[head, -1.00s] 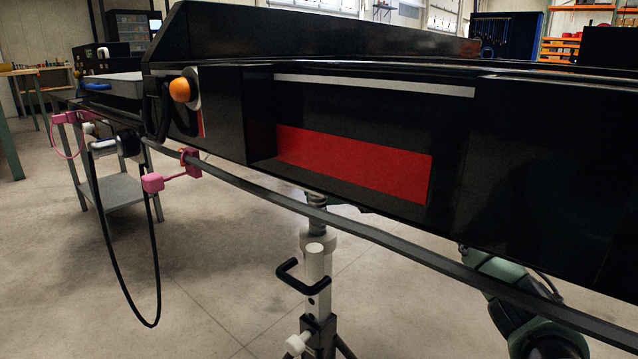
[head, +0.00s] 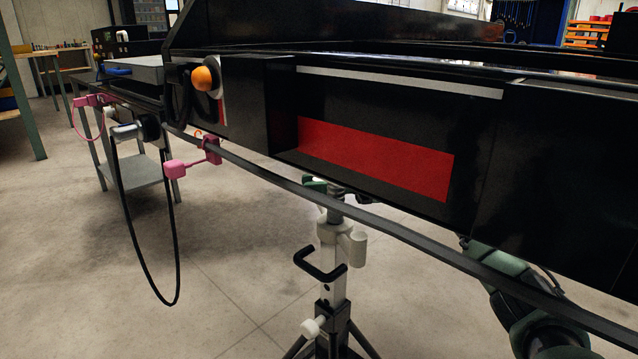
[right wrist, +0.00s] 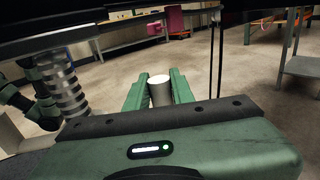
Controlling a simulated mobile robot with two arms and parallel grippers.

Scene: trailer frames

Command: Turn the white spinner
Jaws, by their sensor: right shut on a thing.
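The white spinner (head: 357,248) is on the stand's post below the black trailer frame. In the head view, a white cylindrical lobe of it shows at the right of the post. In the right wrist view, my right gripper (right wrist: 159,92) has its two green fingers on either side of a pale upright cylinder (right wrist: 159,80), closed on it. This cylinder looks like part of the spinner. A ribbed grey column (right wrist: 66,95) stands left of the fingers. In the head view, a small green part (head: 315,184) shows beside the post top, mostly hidden by the trailer edge. My left gripper is not in view.
The black trailer frame (head: 400,85) overhangs the stand. A black crank handle (head: 318,264) and tripod legs are below the spinner. Pink connectors (head: 195,158) and a hanging black cable (head: 172,240) are at left. The concrete floor around the stand is open.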

